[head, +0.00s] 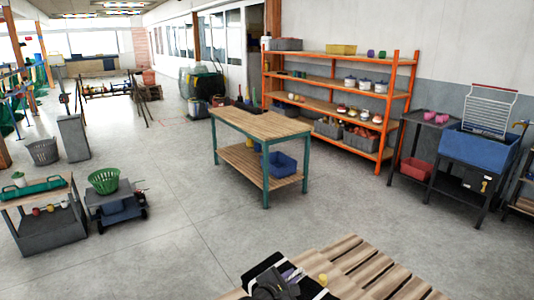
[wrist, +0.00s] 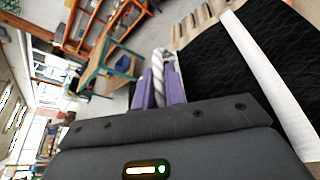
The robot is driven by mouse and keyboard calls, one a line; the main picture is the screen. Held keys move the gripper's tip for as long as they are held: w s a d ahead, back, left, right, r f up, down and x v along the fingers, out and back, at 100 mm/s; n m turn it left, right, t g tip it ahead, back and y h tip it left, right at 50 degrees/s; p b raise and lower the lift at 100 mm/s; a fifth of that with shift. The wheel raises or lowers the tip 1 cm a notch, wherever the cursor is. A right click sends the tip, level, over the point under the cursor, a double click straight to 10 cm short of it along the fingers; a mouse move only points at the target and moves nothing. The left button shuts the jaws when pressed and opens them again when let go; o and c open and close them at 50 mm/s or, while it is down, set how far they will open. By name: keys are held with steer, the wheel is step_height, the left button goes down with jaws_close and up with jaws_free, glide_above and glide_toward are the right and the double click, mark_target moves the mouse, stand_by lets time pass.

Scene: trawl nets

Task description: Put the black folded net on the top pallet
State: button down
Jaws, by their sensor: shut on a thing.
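The black folded net (wrist: 225,65) with white bands lies close beside my gripper in the wrist view. In the head view, a black part of it (head: 262,266) shows at the bottom edge, by the wooden slats of the top pallet (head: 368,268). My gripper (wrist: 160,88) has purple fingers shut on a twisted white rope (wrist: 158,66). The rope appears to belong to the net, but where it joins is hidden. In the head view my gripper (head: 291,274) covers part of the net. I cannot tell whether the net touches the slats.
A small yellow thing (head: 323,280) shows beside my gripper at the slats. A wooden workbench (head: 262,123) with a blue bin (head: 279,164) below stands beyond. An orange shelf rack (head: 393,95) stands behind it. Open grey floor (head: 170,235) lies to the left.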

mark_target(300, 269)
steer(key=w+d+n+y+p, duration=0.1)
steer(key=p, duration=0.1)
steer(key=w+d+t+p, duration=0.1)
steer(key=p, duration=0.1)
steer(key=shift+w+r+n+y, duration=0.1)
steer(key=shift+r+n+y, duration=0.15)
steer(key=shift+n+y, duration=0.15)
steer(key=p, duration=0.1)
steer(key=d+n+y+p, duration=0.1)
steer(key=shift+w+d+t+p, duration=0.15)
steer(key=shift+w+t+p, duration=0.15)
steer(key=shift+w+t, duration=0.1)
steer(key=d+n+y+p, duration=0.1)
steer(key=p, duration=0.1)
steer(key=shift+w+d+r+p, duration=0.15)
steer(key=shift+p, duration=0.2)
steer(key=p, duration=0.1)
steer(key=d+n+y+p, duration=0.1)
steer(key=d+r+y+p, duration=0.1)
steer(key=p, duration=0.1)
steer(key=shift+s+n+t, duration=0.25)
steer(key=shift+n+t, duration=0.05)
steer(key=shift+t, duration=0.1)
steer(key=shift+s+d+r+n+y+p, duration=0.4)
steer(key=shift+d+y+p, duration=0.3)
steer(key=shift+p, duration=0.5)
steer(key=shift+s+d+r+n+y+p, duration=0.3)
steer(key=shift+s+n+y+p, duration=0.15)
steer(key=shift+p, duration=0.25)
steer(key=shift+f, duration=0.15)
